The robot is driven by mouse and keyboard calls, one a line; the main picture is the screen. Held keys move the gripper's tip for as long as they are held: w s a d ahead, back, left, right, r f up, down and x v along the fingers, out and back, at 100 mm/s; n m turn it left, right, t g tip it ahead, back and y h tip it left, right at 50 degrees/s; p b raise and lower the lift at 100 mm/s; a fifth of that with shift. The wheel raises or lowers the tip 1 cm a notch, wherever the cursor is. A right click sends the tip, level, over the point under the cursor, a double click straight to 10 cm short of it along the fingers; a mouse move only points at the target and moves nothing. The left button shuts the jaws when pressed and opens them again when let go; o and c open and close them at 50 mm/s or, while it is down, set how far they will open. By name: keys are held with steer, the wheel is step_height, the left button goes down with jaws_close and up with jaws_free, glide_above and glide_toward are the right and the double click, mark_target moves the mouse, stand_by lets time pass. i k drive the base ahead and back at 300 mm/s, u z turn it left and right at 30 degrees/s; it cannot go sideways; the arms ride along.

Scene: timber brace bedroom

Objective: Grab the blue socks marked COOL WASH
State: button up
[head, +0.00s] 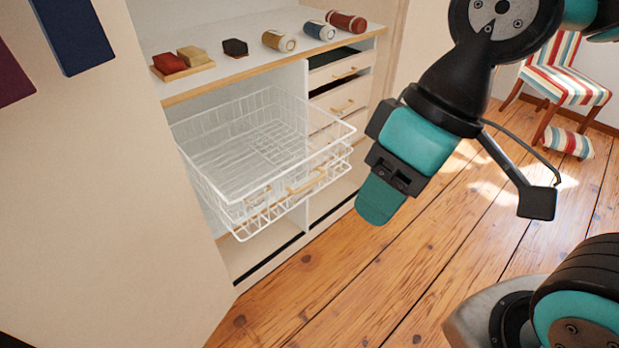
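A blue rolled bundle (318,30) with a pale end or band lies on the white shelf (225,74), between a tan roll (278,40) and a dark red roll (346,21). It looks like the blue socks, but no COOL WASH marking is readable at this size. My gripper (378,202) hangs in front of the wardrobe, right of the wire basket and lower in the picture than the shelf. Its teal finger is seen nearly edge-on, so its opening is hidden. Nothing shows in it.
A pulled-out white wire basket (262,150) juts out below the shelf. Drawers (343,103) stand right of it. A dark folded item (235,48) and a wooden tray (183,70) share the shelf. A striped chair (565,82) stands back right. Wooden floor (330,285) is clear in front.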

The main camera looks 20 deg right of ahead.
mark_target(319, 30)
steer(key=z, duration=1)
steer(key=k, duration=1.25)
steer(key=z, duration=1.05)
steer(key=i, duration=0.9)
steer(key=u, duration=0.35)
steer(key=i, duration=1.75)
steer(key=u, duration=1.05)
steer(key=i, duration=0.9)
steer(key=u, duration=1.5)
steer(key=i, duration=0.7)
steer(key=u, duration=0.6)
